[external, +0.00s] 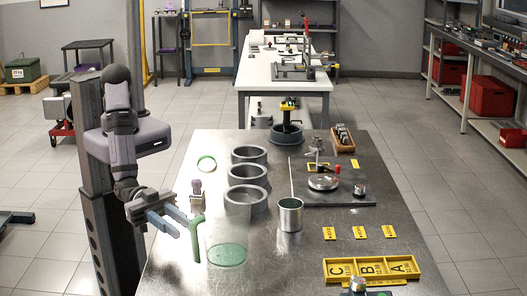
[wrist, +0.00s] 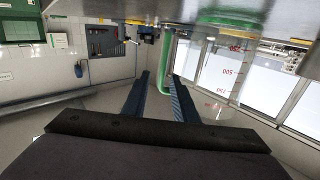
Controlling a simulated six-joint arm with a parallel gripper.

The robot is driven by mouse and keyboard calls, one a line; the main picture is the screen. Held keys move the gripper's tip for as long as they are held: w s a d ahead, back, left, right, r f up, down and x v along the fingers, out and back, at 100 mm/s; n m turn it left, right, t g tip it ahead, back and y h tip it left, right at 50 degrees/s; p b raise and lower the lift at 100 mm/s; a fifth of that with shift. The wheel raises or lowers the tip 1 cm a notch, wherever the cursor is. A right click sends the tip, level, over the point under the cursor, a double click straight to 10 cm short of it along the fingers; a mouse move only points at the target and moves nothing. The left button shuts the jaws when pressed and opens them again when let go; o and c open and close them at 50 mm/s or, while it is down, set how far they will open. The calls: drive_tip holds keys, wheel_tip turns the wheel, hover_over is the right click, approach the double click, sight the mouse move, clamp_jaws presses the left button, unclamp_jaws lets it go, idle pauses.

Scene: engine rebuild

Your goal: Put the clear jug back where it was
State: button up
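The clear jug (external: 228,240) stands upright on the metal table, near its left edge. It has a green curved handle (external: 196,240) on its left side and a green round base. In the wrist view the jug (wrist: 222,72) shows red volume marks, and the picture is turned over. My gripper (external: 183,228) is open and level, just left of the handle. In the wrist view the handle (wrist: 166,62) lies between or just beyond the fingertips (wrist: 161,76); I cannot tell which. The fingers are not closed on it.
Several grey cylinder rings (external: 246,199) and a metal can (external: 290,215) stand behind and right of the jug. A small whitish item (external: 197,191) stands behind the handle. A yellow lettered tray (external: 371,271) lies at front right. The table's front-left area is clear.

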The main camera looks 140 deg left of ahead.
drive_tip(key=s+b, duration=0.2)
drive_tip(key=s, duration=0.7)
drive_tip(key=shift+a, duration=0.25)
drive_tip(key=shift+s, duration=0.1)
drive_tip(key=shift+f+g, duration=0.1)
drive_tip(key=shift+g, duration=0.2)
drive_tip(key=shift+s+a+f+m+g+h, duration=0.2)
drive_tip(key=shift+f+m+g+h, duration=0.25)
drive_tip(key=shift+g, duration=0.55)
drive_tip(key=s+g, duration=0.1)
drive_tip(key=s+a+f+m+g+p, duration=0.1)
drive_tip(key=s+g, duration=0.1)
drive_tip(key=s+f+g+h, duration=0.1)
drive_tip(key=shift+s+a+f+g, duration=0.25)
drive_tip(key=shift+s+a+g, duration=0.05)
drive_tip(key=shift+s+a, duration=0.1)
drive_tip(key=s+a+f+n+g+y, duration=0.1)
drive_tip(key=s+a+g, duration=0.4)
drive_tip(key=s+a, duration=0.4)
drive_tip(key=s+a+f+n+g+y+b, duration=0.1)
drive_tip(key=s+a+g, duration=0.4)
drive_tip(key=s, duration=1.2)
drive_tip(key=a+n+y, duration=0.1)
drive_tip(key=a, duration=0.3)
drive_tip(key=shift+s+f+g, duration=0.15)
drive_tip(key=shift+f+g, duration=0.25)
